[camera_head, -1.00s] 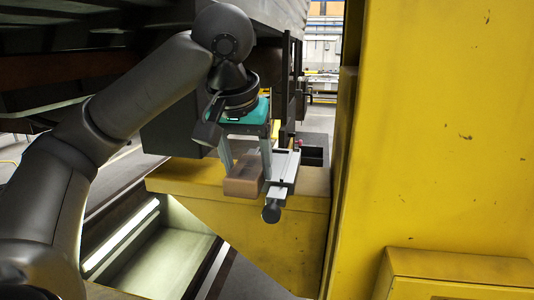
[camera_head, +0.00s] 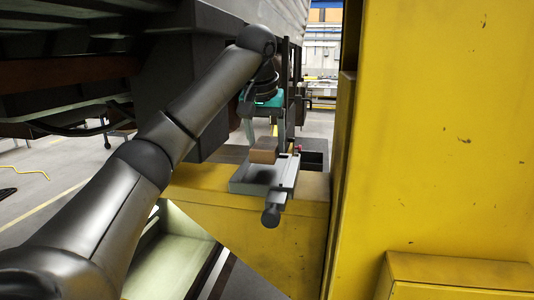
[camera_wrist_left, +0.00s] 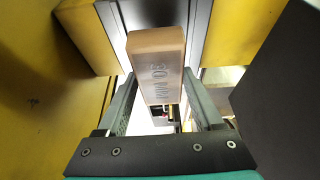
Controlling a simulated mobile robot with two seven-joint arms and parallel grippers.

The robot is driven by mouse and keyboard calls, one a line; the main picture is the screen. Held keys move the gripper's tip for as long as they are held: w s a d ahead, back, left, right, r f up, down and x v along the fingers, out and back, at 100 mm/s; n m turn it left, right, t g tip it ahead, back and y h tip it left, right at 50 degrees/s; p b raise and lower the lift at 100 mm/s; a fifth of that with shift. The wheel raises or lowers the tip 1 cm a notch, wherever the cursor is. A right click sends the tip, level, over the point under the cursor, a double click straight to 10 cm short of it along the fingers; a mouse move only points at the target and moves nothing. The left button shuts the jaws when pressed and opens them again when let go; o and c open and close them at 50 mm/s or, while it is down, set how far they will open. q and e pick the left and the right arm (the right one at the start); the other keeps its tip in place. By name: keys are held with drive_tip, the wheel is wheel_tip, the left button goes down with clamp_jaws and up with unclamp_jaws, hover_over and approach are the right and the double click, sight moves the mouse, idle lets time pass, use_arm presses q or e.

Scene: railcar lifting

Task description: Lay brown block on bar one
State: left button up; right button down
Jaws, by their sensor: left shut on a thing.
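The brown block (camera_head: 263,151) is between the fingers of my left gripper (camera_head: 267,140), which is shut on it. The left wrist view shows the block (camera_wrist_left: 157,60) with stamped lettering on its face, between the two dark fingers (camera_wrist_left: 160,88). In the head view the block appears at the far end of a grey metal bar (camera_head: 286,180) with a dark round knob at its near end. I cannot tell whether the block touches the bar. No number shows on the bar. My right gripper is not in view.
The bar and a flat grey plate (camera_head: 250,178) sit on a yellow beam (camera_head: 208,186). A tall yellow wall (camera_head: 440,130) stands close on the right. A dark open box (camera_head: 314,158) is behind the bar.

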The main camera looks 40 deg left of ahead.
sight(266, 144)
use_arm(q)
drive_tip(key=shift+w+a, duration=0.2)
drive_tip(key=shift+w, duration=0.1)
drive_tip(key=shift+f+p, duration=0.3)
drive_tip(key=shift+f, duration=1.45)
drive_tip(key=shift+f, duration=0.15)
drive_tip(key=o, duration=1.4)
drive_tip(key=shift+o, duration=0.3)
drive_tip(key=shift+r, duration=0.35)
drive_tip(key=v, duration=0.7)
drive_tip(key=shift+s, duration=0.1)
